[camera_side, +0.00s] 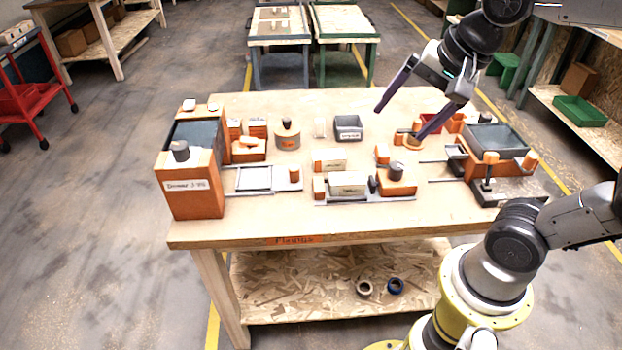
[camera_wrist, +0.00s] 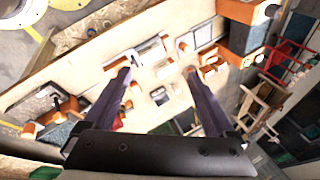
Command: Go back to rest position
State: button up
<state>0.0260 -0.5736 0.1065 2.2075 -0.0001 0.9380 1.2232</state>
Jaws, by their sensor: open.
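My gripper (camera_side: 398,113) is above the back right part of the wooden workbench (camera_side: 240,232). Its two long dark fingers are spread wide with nothing between them. One finger points left over the back edge. The other comes down close to small orange parts near the bench's right side; I cannot tell whether it touches them. In the wrist view my gripper (camera_wrist: 158,72) is also open, and the bench top with its fixtures shows between and beyond the fingers.
An orange box (camera_side: 190,190) with a dark top stands at the bench's left end. A grey bin (camera_side: 348,128) sits near the back middle. A dark-topped orange fixture (camera_side: 497,138) is at the right end. Two tables (camera_side: 283,27) stand behind. A red cart (camera_side: 25,95) is far left.

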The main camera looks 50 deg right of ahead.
jog(key=s+f+n, duration=0.4)
jog(key=s+n, duration=0.2)
jog(key=n, duration=0.8)
jog(key=shift+s+a+f, duration=0.2)
jog(key=shift+s+a, duration=0.1)
jog(key=shift+s, duration=0.1)
